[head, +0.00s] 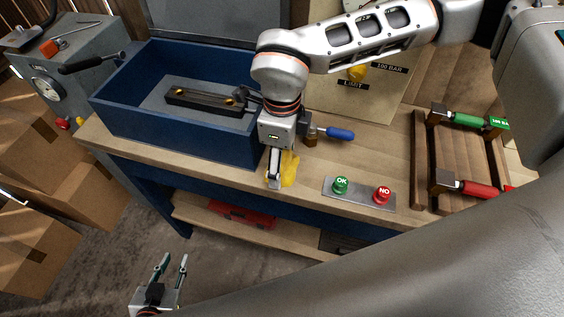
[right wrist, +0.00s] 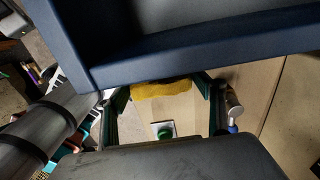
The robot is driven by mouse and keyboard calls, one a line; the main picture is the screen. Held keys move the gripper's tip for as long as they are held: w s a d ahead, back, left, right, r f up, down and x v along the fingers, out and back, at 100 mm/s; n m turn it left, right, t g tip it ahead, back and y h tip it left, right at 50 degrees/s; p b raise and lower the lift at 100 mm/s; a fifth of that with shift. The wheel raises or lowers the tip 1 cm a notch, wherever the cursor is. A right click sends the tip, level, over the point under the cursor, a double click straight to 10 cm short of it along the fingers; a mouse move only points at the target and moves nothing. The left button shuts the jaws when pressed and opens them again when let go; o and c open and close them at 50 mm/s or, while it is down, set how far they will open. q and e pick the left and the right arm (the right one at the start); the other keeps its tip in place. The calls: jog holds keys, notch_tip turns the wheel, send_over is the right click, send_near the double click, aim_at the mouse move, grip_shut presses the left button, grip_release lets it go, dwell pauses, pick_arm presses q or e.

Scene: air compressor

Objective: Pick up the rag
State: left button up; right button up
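The yellow rag (head: 290,168) lies on the wooden workbench just right of the blue bin's front corner, partly hidden by my right gripper (head: 274,168). In the right wrist view, the rag (right wrist: 164,90) shows as a yellow strip between and just beyond the spread fingertips of my right gripper (right wrist: 162,85). That gripper is open and points down at the rag; I cannot tell whether it touches it. My left gripper (head: 173,265) is open and empty, low over the floor at the lower left of the head view.
The blue bin (head: 180,143) stands close left of the right gripper. A blue-handled valve (head: 337,133) is close on its right. A panel with green OK (head: 341,184) and red NO (head: 382,194) buttons lies further right. A wooden rack with green and red handles is at the far right.

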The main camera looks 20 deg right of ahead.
jog(key=shift+r, duration=0.1)
notch_tip(320, 180, up, 20)
dwell(0.7)
jog(key=shift+o, duration=1.1)
jog(key=shift+c, duration=0.6)
